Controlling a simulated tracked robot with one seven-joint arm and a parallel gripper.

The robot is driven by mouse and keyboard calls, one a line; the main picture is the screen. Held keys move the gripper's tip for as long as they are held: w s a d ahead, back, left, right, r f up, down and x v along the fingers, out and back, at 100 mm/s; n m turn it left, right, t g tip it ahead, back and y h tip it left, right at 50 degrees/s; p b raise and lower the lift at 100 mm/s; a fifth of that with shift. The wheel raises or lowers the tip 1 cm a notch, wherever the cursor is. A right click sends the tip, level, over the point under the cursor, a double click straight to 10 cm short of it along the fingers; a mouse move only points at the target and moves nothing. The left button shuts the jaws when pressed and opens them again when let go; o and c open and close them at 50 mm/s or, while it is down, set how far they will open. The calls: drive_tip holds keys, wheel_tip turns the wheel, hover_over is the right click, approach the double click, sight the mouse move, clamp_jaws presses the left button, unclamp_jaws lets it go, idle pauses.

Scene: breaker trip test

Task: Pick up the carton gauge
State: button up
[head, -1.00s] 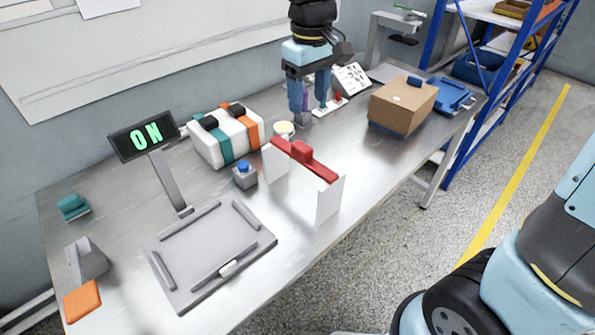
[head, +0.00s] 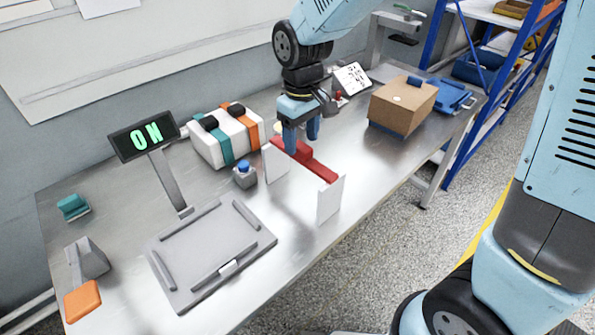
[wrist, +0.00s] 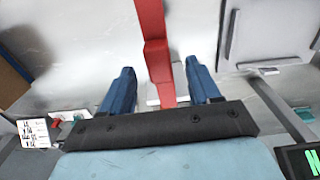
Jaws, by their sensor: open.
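The carton gauge, as I take it, is a red bar with a raised red grip block and a white plate at each end (head: 322,170). It stands upright like a gate on the metal bench. My gripper (head: 300,142) is open, pointing down over the back half of the red bar, and hides part of the grip block. In the wrist view the red bar (wrist: 155,35) runs between the two blue fingers of my gripper (wrist: 159,72), with a gap on each side. I cannot tell how far the fingertips reach below the block.
A blue-button box (head: 244,175) and a striped white case (head: 226,138) stand left of the gauge. A grey tray (head: 212,255) lies in front, beside the ON display (head: 147,136). A cardboard carton (head: 402,105) stands back right.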

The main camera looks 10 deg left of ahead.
sight(302, 145)
drive_tip(key=shift+d+f, duration=0.1)
drive_tip(key=shift+f, duration=1.9)
clamp_jaws()
